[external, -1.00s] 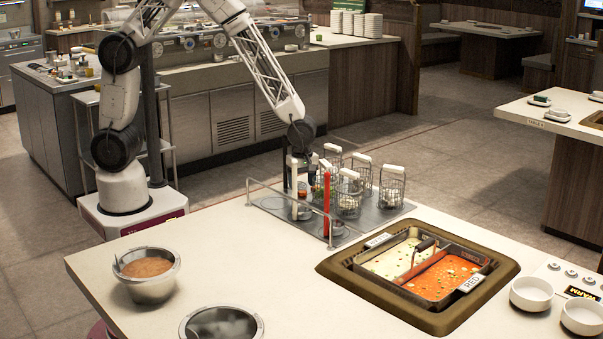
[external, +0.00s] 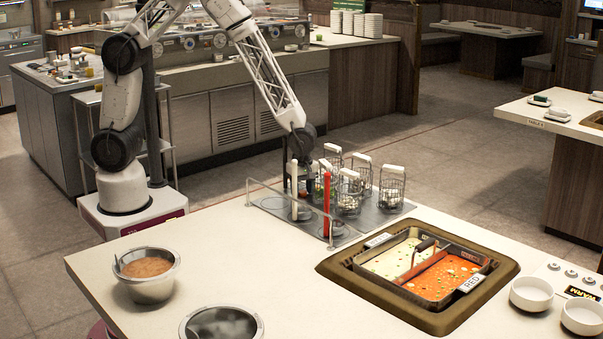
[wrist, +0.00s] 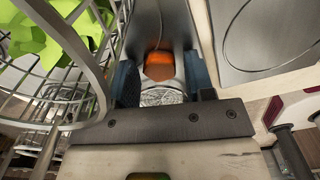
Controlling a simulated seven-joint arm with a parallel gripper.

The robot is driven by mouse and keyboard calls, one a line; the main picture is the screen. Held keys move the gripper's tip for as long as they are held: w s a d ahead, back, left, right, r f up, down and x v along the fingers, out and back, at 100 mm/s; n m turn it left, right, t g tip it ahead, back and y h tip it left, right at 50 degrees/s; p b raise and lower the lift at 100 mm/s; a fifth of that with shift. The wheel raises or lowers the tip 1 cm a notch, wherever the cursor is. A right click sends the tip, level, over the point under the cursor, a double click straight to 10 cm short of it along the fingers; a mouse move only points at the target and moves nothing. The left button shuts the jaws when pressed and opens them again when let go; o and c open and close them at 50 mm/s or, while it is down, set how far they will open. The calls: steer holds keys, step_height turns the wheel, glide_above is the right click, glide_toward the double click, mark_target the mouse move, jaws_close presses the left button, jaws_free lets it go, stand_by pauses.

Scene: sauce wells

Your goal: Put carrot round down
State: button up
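The carrot round (wrist: 159,66) is orange and shows in the wrist view between the two blue fingers of my gripper (wrist: 161,82). A gap shows between the carrot and the right finger, and a thin one on the left, so the fingers look open around it. A shiny round metal surface (wrist: 162,97) shows close to it; I cannot tell whether the carrot touches it. In the external view my gripper (external: 303,178) is low over the left back part of the steel rack, partly hidden by a white upright handle.
Wire baskets (external: 349,194) with pale handles stand just right of my gripper; one with green contents (wrist: 55,45) is close in the wrist view. A red upright handle (external: 327,205) and a rail are in front. The two-part soup pot (external: 476,282) sits further right.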

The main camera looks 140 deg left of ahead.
mark_target(302, 191)
steer(key=c, duration=0.7)
steer(key=shift+r, duration=0.15)
steer(key=shift+r, duration=4.85)
